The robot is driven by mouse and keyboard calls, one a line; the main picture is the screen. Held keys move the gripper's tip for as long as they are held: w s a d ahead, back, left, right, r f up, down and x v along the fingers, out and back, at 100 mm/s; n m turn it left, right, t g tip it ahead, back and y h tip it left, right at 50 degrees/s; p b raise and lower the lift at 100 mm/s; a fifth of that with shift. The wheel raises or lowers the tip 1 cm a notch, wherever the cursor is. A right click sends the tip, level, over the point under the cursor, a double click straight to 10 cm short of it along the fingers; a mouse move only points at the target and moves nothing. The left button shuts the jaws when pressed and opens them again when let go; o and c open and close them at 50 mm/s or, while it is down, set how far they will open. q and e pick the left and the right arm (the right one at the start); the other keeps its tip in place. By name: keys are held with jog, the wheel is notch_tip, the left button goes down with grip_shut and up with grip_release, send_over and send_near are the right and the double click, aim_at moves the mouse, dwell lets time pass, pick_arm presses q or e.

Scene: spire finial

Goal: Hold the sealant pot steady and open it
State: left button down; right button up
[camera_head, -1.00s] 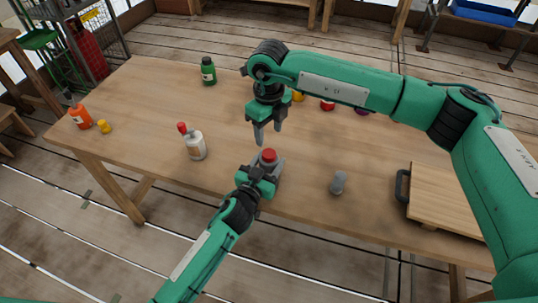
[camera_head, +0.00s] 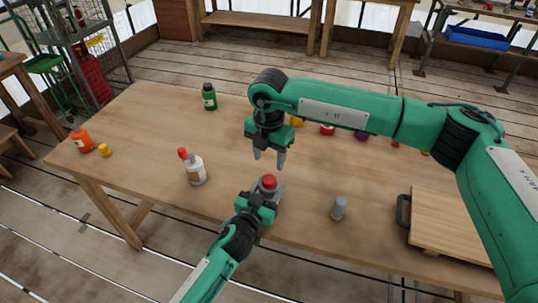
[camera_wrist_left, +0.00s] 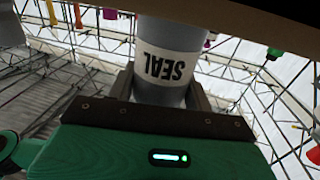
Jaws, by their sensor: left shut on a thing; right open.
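The sealant pot (camera_head: 269,183) shows its red cap at the front edge of the table in the head view. Its grey-white body (camera_wrist_left: 165,60) with an upside-down SEAL label fills the middle of the left wrist view. My left gripper (camera_head: 266,194) is shut on the pot's body, with a finger on each side. The arm partly hides the pot in the head view. The cap is on the pot. My right gripper (camera_head: 269,161) is open and empty, pointing down just above and behind the red cap in the picture, apart from it.
A white bottle with a red top (camera_head: 195,170) stands left of the pot, and a grey cylinder (camera_head: 339,208) stands to its right. A wooden board with a dark handle (camera_head: 447,228) lies at the right. A green bottle (camera_head: 209,97) stands farther back. The table (camera_head: 145,135) between is clear.

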aim_at(269, 179)
jog(key=shift+f+m, duration=0.1)
jog(key=shift+m, duration=0.7)
jog(key=shift+f, duration=3.9)
